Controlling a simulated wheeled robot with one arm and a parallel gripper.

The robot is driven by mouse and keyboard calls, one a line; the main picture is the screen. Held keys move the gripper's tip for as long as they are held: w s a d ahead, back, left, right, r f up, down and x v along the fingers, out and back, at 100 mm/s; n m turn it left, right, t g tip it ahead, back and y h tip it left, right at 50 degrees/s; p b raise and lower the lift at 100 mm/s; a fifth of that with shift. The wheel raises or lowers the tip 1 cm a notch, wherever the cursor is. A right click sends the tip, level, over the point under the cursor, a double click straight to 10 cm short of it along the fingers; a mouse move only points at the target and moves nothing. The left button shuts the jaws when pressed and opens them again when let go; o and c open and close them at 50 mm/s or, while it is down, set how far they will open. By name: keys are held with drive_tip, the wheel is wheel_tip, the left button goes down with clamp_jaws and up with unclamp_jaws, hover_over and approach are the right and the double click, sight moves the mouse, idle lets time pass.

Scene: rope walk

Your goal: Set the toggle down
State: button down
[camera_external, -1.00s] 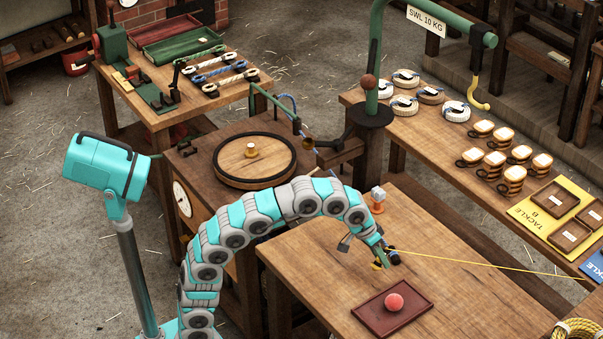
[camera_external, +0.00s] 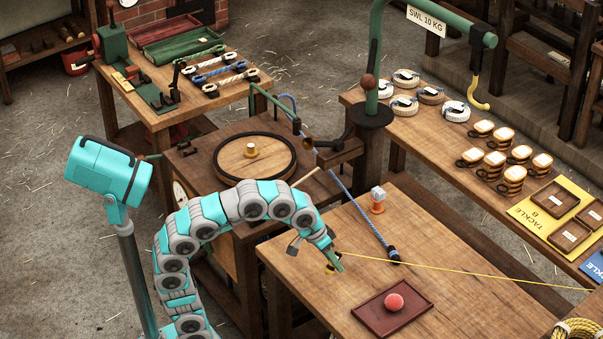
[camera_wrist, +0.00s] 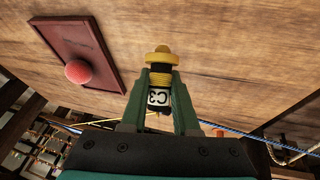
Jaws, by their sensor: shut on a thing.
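My gripper (camera_external: 336,262) is at the left part of the front workbench (camera_external: 300,255), close to its top. In the wrist view the green fingers of my gripper (camera_wrist: 160,88) are shut on the toggle (camera_wrist: 161,76), a dark piece with a yellow knobbed end, yellow winding and a white label reading C3. In the external view the toggle (camera_external: 331,267) shows only as a small yellow and dark bit. A thin yellow line (camera_external: 470,270) runs from the gripper area to the right. I cannot tell whether the toggle touches the wood.
A red tray (camera_external: 372,312) with a pink-red ball (camera_external: 394,301) lies right of my gripper. A blue rope (camera_external: 358,208) ends in a dark fitting (camera_external: 393,254) on the bench. An orange-based piece (camera_external: 378,200) stands behind. Bare wood lies around my gripper.

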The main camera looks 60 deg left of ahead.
drive_tip(key=s+t+b, duration=0.1)
drive_tip(key=s+b, duration=0.1)
drive_tip(key=s+a+t+b, duration=0.1)
drive_tip(key=s+b, duration=0.1)
drive_tip(key=s, duration=0.1)
drive_tip(key=s+t+b, duration=0.1)
drive_tip(key=s+b, duration=0.1)
drive_tip(key=shift+s+a+m+t, duration=0.15)
drive_tip(key=shift+s+m+t, duration=0.15)
drive_tip(key=shift+m, duration=0.1)
drive_tip(key=s+a+t+b, duration=0.4)
drive_tip(key=s+a+b, duration=0.15)
drive_tip(key=s, duration=0.25)
drive_tip(key=shift+y, duration=0.3)
drive_tip(key=w+d, duration=0.2)
drive_tip(key=w, duration=0.2)
drive_tip(key=w+d+b, duration=0.1)
drive_tip(key=w+d, duration=0.2)
drive_tip(key=w, duration=0.2)
drive_tip(key=w+d, duration=0.2)
drive_tip(key=w, duration=0.3)
drive_tip(key=shift+w+d+f+b, duration=0.2)
drive_tip(key=shift+d+f+b, duration=0.15)
drive_tip(key=shift+f, duration=0.05)
drive_tip(key=shift+f+b, duration=0.35)
drive_tip(key=shift+f, duration=1.35)
drive_tip(key=shift+f, duration=0.2)
drive_tip(key=c, duration=0.7)
unclamp_jaws()
drive_tip(key=shift+o, duration=0.2)
